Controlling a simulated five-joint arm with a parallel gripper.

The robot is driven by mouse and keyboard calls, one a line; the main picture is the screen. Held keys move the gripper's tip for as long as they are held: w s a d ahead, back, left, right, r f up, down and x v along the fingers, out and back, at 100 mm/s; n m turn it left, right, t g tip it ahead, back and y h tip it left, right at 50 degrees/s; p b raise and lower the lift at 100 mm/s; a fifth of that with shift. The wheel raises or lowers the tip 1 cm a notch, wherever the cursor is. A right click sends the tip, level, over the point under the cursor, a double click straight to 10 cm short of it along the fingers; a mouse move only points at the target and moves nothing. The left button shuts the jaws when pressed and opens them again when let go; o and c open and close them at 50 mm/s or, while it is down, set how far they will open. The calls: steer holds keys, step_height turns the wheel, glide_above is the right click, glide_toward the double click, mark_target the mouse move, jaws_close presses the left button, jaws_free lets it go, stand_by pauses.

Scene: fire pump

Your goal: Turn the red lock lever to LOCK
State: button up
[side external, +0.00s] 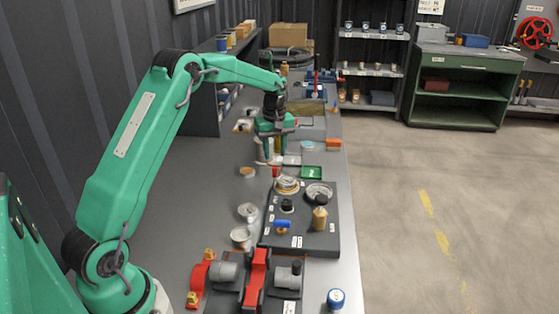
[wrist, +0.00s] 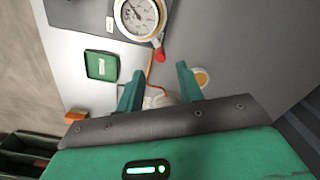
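A small red-tipped part (wrist: 160,55), which looks like the red lock lever, sits at the rim of a round white gauge (wrist: 138,16) in the wrist view. A small red part also shows beside the gauges in the side view (side external: 276,172). I cannot read any LOCK marking. My gripper (wrist: 160,82) is open, its two green fingers apart with the red tip beyond them and no contact visible. In the side view my gripper (side external: 271,158) points down over the bench, just behind the gauge panel (side external: 328,232).
A green labelled tray (wrist: 102,66) and an orange block (wrist: 75,116) lie beside my gripper. An orange cord (wrist: 149,68) runs below the gauge. A red and grey pump assembly (side external: 257,280) and a blue-capped jar (side external: 336,298) stand at the bench's near end.

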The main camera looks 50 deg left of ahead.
mark_target(275, 168)
steer(key=shift+f, duration=3.4)
jaws_close()
